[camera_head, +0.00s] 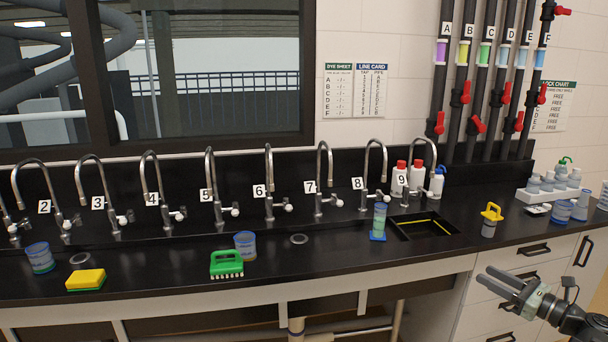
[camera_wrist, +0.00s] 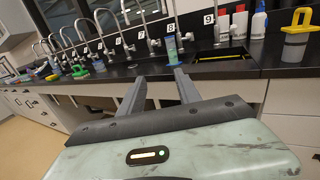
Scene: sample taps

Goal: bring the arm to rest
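My gripper (camera_head: 506,284) is at the lower right of the head view, in front of the drawers and apart from the counter. It points left, with its two grey fingers spread and nothing between them. In the wrist view the gripper (camera_wrist: 157,84) also shows its two fingers apart and empty, with the counter edge beyond them. The rest of my arm runs out of the head view at the lower right corner.
The black counter (camera_head: 330,262) carries a green brush (camera_head: 227,263), a yellow sponge (camera_head: 86,279), beakers, a cylinder (camera_head: 379,221) and a yellow-handled container (camera_head: 490,220). Numbered taps line the back. A sink (camera_head: 424,226) is at the right. The floor before the drawers looks clear.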

